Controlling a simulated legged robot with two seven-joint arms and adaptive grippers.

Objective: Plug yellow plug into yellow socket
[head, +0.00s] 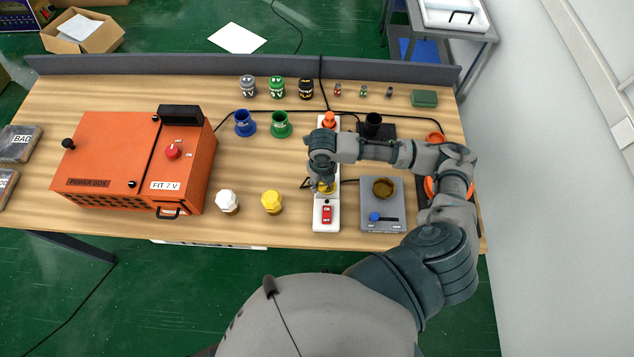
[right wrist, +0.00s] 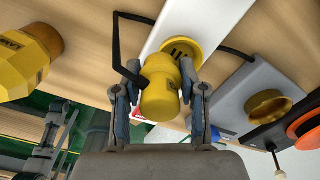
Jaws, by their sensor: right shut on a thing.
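My right gripper (right wrist: 160,88) is shut on the yellow plug (right wrist: 160,95), one finger on each side. Behind the plug is the round yellow socket (right wrist: 190,44) with dark slots, on the white strip (right wrist: 212,22). The plug overlaps the socket's lower part; I cannot tell whether they touch. In the head view, my right gripper (head: 325,178) is above the white strip (head: 322,216), with a little yellow showing below it and most of the plug and socket hidden. Grey finger-like parts, probably my left gripper (right wrist: 58,115), show at the lower left of the right wrist view; their opening is unclear.
A yellow connector (head: 272,202) and a white one (head: 227,201) stand left of the strip. A grey box (head: 397,218) with a brass-coloured socket is close on the right. An orange plug (head: 328,120) is at the strip's far end. An orange power box (head: 100,150) stands left.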

